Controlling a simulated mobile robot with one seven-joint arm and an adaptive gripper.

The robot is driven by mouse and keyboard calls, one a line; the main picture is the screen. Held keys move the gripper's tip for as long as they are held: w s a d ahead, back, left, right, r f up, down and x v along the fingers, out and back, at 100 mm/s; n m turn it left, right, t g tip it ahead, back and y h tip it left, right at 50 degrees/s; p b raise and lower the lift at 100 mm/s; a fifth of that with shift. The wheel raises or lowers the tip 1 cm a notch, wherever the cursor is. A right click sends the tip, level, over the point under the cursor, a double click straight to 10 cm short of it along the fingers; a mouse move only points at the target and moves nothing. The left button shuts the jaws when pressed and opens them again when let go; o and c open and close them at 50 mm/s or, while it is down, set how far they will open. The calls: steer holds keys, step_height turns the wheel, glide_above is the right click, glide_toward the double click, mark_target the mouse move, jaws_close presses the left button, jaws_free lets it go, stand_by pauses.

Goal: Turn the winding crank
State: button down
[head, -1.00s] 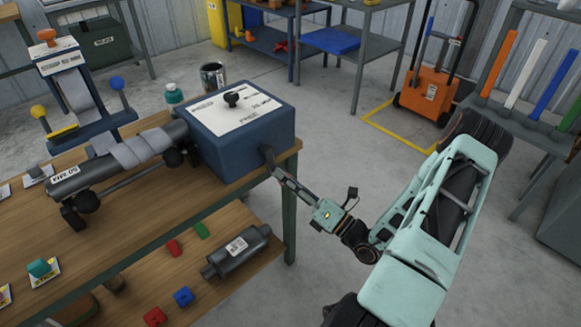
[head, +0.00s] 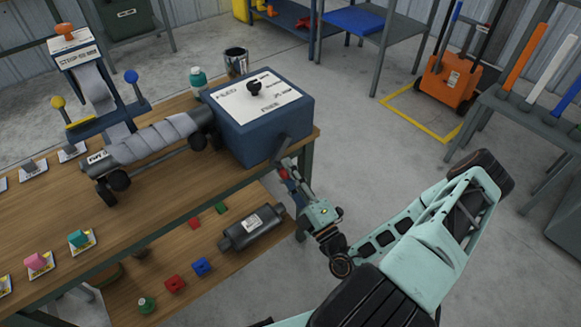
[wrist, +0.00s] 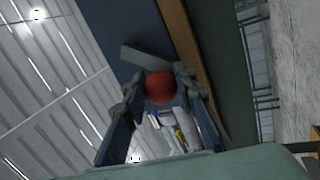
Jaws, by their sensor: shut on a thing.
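The winding crank sticks out of the right end of the blue winder box (head: 240,142). Its grey arm (head: 280,148) slants down to a red knob (head: 283,174). In the wrist view the red knob (wrist: 160,87) sits between my two fingers, with the crank arm (wrist: 146,56) just beyond it. My gripper (head: 287,177) is shut on the knob, below the box's corner, and hides part of it; it also shows in the wrist view (wrist: 160,92). The muffler (head: 155,145), partly wrapped in grey sheet, lies left of the box on the bench.
The wooden bench (head: 130,215) has a lower shelf with a dark muffler (head: 252,228) and several small coloured pieces. A black selector knob (head: 254,88) is on the box's white top plate. An orange cart (head: 450,80) stands behind.

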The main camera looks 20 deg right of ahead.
steer(key=shift+s+a+m, duration=0.1)
steer(key=shift+a+m, duration=0.15)
steer(key=shift+m, duration=0.25)
steer(key=shift+a, duration=0.1)
steer(key=c, duration=1.5)
jaws_free()
steer(key=shift+c, duration=0.2)
steer(key=shift+r, duration=0.1)
steer(key=shift+h, duration=0.4)
step_height(320, 180, up, 10)
steer(key=shift+r, duration=0.1)
steer(key=shift+s, duration=0.15)
